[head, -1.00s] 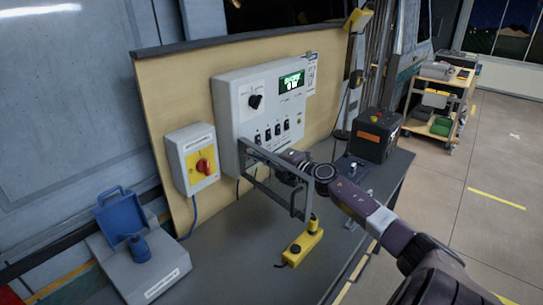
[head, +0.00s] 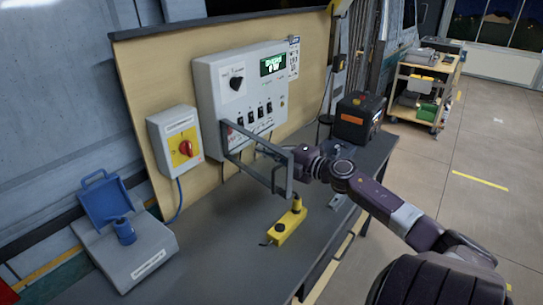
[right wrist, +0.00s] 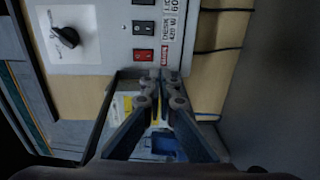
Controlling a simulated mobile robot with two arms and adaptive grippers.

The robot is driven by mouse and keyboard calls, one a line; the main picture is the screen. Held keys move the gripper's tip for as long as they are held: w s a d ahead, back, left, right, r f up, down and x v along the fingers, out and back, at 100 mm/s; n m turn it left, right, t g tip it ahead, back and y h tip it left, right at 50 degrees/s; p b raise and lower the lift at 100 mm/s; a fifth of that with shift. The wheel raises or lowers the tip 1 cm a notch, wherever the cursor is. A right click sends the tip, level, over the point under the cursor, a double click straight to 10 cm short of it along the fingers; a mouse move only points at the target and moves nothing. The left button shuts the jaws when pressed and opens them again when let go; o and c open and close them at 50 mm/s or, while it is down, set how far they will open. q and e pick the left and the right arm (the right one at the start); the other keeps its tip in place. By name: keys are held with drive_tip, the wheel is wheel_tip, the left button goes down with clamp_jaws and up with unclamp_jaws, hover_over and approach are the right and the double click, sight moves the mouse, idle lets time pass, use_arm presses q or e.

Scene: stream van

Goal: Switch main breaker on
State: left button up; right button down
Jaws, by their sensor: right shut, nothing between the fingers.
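The white control panel (head: 218,75) is mounted on the tan board, with a lit green display and a row of black rocker switches (head: 250,117). In the right wrist view a red rocker switch (right wrist: 143,55) sits at the end of the row beside a red label; its on or off position is unclear. A grey frame like an open guard (head: 255,171) stands out from the panel's lower left. My right gripper (right wrist: 166,77) is shut and empty, its tips near the panel's lower edge by the red switch; contact is unclear. In the head view the frame partly hides it. My left gripper is out of view.
A blue-lidded grey socket box (head: 150,260), a yellow pendant (head: 287,227) and a black box (head: 358,120) stand on the grey bench. A shelved cart (head: 425,85) stands beyond.

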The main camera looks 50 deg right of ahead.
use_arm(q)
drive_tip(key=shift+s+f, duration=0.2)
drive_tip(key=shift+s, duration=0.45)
use_arm(e)
drive_tip(key=s, duration=0.2)
drive_tip(key=shift+s+d+f, duration=0.15)
drive_tip(key=shift+s+f, duration=0.05)
drive_tip(key=shift+s, duration=0.1)
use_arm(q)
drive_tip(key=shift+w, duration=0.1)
